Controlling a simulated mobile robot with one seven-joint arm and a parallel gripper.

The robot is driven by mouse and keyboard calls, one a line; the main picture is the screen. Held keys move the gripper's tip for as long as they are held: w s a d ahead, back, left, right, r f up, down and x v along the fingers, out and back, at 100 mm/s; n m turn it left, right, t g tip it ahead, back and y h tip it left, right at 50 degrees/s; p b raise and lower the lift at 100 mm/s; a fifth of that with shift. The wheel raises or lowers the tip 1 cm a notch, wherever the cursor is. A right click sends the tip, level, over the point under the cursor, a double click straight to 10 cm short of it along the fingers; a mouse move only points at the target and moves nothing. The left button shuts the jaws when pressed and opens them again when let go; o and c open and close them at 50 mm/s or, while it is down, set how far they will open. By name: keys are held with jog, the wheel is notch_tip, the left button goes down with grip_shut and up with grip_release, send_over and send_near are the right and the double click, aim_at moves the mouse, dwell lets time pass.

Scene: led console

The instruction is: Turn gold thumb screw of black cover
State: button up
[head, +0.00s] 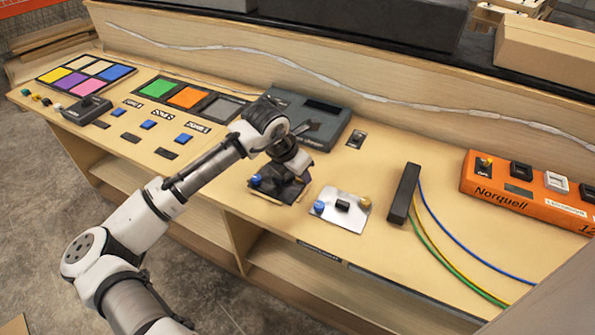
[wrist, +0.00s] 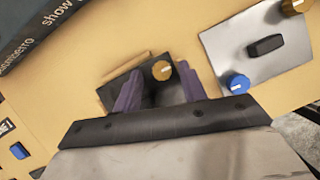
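The black cover (head: 276,187) lies on the bench under my gripper in the head view, with a blue knob (head: 255,181) on its left. In the wrist view part of the black cover (wrist: 148,92) shows between my purple fingers. The gold thumb screw (wrist: 162,70), with a white mark line, appears between the fingertips. My gripper (wrist: 159,75) is open, with a finger on either side of the screw in the picture. I cannot tell whether the tips are level with the screw. The cover's blue knob is hidden in the wrist view.
A silver plate (head: 351,217) with its own blue and gold knobs and a black middle knob sits just right of the cover. A dark grey box (head: 318,127) stands behind. Further right are a black bar (head: 403,193), cables and an orange Norquell box (head: 530,190).

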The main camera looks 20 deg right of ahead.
jog(key=shift+o, duration=0.2)
jog(key=shift+f, duration=0.15)
jog(key=b+v, duration=0.1)
jog(key=v, duration=1.3)
